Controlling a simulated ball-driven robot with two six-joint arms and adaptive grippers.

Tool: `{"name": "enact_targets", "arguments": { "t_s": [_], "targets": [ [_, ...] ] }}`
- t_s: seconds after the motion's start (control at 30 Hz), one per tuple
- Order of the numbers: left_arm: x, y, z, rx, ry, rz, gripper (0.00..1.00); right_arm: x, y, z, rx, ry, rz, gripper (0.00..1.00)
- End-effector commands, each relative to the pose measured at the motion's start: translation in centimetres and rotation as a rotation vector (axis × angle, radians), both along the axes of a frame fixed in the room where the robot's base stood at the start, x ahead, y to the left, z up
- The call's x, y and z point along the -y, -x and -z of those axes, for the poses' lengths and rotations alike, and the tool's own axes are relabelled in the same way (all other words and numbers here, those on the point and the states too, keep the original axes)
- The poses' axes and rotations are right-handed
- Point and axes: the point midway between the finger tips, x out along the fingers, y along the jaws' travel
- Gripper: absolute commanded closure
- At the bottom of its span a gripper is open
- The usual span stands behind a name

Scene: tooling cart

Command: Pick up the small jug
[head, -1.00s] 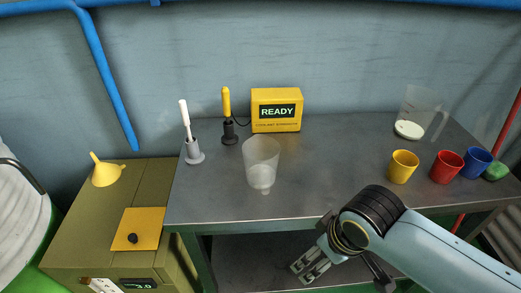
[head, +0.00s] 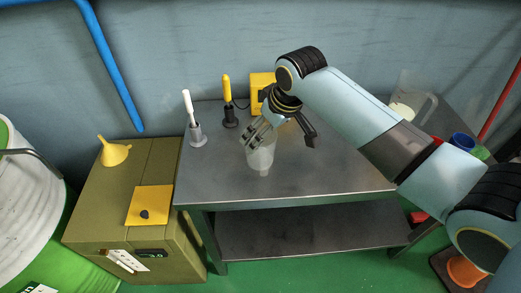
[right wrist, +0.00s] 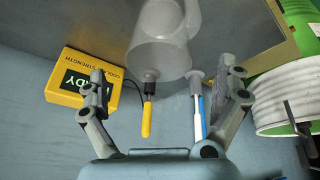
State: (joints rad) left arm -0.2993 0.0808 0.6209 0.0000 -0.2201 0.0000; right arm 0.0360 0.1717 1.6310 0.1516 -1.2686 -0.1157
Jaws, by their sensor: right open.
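The small translucent jug (head: 263,158) stands on the grey metal cart top, left of its middle. In the right wrist view the jug (right wrist: 160,50) is at the top centre, with its handle at the upper right. My right gripper (head: 256,133) is over the jug in the head view and hides its upper part. In the right wrist view the right gripper's fingers (right wrist: 164,68) are spread wide, with the jug's near end in the gap between them. I cannot tell whether they touch it. My left gripper is out of view.
A yellow box (head: 262,80), a yellow-handled tool (head: 227,88) and a white-handled tool (head: 188,103) stand behind the jug. A larger clear jug (head: 416,104) and a blue cup (head: 463,141) are at the right, partly behind my arm. The cart's front (head: 300,185) is clear.

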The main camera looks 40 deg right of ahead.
Motion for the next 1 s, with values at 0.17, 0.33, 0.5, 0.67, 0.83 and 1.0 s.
{"name": "enact_targets", "arguments": {
  "t_s": [0.17, 0.33, 0.5, 0.67, 0.83, 1.0],
  "targets": [
    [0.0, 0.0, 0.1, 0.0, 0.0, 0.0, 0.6, 0.0, -0.6, 1.5, 0.0, 0.0, 0.0, 0.0],
    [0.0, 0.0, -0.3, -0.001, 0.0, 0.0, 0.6, 0.2, -1.4, 3.1, -0.003, 0.0, 0.0, 0.0],
    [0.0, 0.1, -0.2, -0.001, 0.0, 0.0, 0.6, 0.3, -2.5, 5.3, -0.001, 0.0, 0.0, 0.0],
    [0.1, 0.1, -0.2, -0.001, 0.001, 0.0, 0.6, 0.3, -2.8, 6.2, 0.001, 0.0, -0.001, 0.0],
    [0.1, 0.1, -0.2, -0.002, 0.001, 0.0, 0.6, 0.3, -2.8, 6.2, 0.001, 0.001, -0.001, 0.0],
    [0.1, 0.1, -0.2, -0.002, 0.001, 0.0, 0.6, 0.4, -2.8, 6.2, 0.001, 0.001, -0.001, 0.2]
  ]
}}
